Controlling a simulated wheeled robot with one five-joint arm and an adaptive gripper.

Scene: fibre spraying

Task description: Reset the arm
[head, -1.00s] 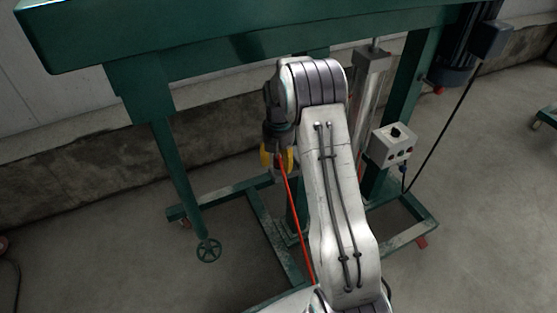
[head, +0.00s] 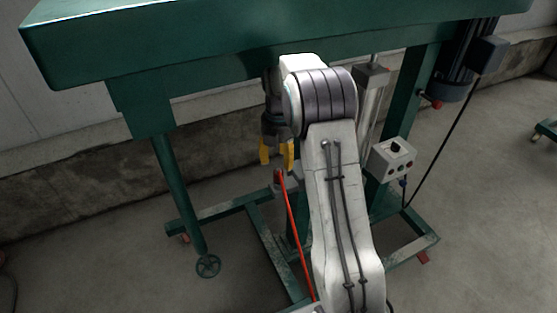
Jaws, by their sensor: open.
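My gripper (head: 277,157) hangs beside my arm's wrist near the middle of the head view. Its two yellow fingers point down and stand apart, with nothing visible between them. My white and grey arm rises from the bottom right of centre, bends at a dark ribbed joint, and partly hides the gripper's mount. A red line (head: 293,225) runs from just below the fingers down toward the bottom edge. I cannot tell whether it touches the gripper.
A green machine frame (head: 80,52) spans the top, with legs around my arm. A grey control box (head: 391,159) with knobs is right of the arm. A handwheel (head: 207,266) is low at left. A dark motor (head: 457,75) hangs upper right. Open concrete floor (head: 480,220) lies right.

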